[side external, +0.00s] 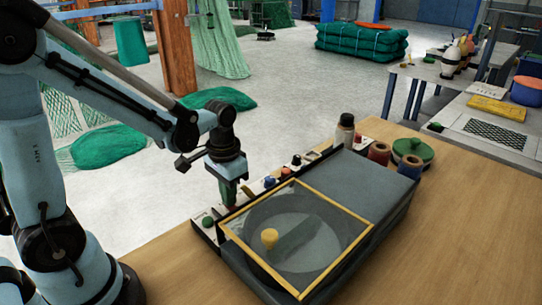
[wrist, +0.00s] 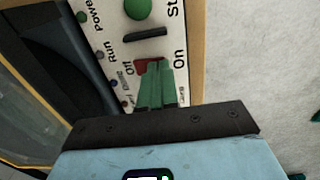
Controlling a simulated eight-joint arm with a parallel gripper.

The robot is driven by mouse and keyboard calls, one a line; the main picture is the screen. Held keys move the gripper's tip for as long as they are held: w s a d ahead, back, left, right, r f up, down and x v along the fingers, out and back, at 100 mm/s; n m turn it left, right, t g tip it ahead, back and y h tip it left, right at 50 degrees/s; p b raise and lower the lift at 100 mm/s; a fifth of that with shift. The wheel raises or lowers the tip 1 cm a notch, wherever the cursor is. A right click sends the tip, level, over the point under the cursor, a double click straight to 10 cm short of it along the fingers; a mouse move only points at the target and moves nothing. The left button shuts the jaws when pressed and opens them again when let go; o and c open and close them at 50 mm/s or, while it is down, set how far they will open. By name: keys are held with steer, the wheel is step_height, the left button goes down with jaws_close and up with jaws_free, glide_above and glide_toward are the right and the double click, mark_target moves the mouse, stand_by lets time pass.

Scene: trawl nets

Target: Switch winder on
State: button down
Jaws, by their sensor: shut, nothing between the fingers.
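The winder (side external: 395,182) is a dark grey box with a yellow-framed clear lid (side external: 357,243) over a round drum. Its white control panel (wrist: 118,50) runs along the lid's edge. In the wrist view a red switch (wrist: 142,67) sits between the words "Off" and "On". My gripper (side external: 229,203) is over the panel, with its green fingers shut and empty. The fingers (wrist: 158,75) show at the red switch and cover much of it. I cannot tell whether they touch it or which way it is set.
A green button (wrist: 138,8), a black slot (wrist: 144,34) and small lamps lie near the switch. Spools (side external: 378,155), a bottle (side external: 345,130) and a green-lidded pot (side external: 412,150) stand behind the winder. The wooden bench (side external: 460,230) is clear at the right.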

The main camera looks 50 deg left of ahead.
steer(key=shift+f, duration=0.2)
steer(key=shift+r, duration=3.5)
steer(key=shift+s+d+r+t, duration=0.45)
steer(key=shift+d+r+t, duration=0.1)
steer(key=shift+t, duration=0.65)
steer(key=shift+s+d+r+t, duration=0.4)
steer(key=shift+s+d+t, duration=0.15)
steer(key=shift+t, duration=0.65)
steer(key=shift+s+d+r+t, duration=0.4)
steer(key=shift+d+r+t, duration=0.15)
steer(key=shift+t, duration=0.65)
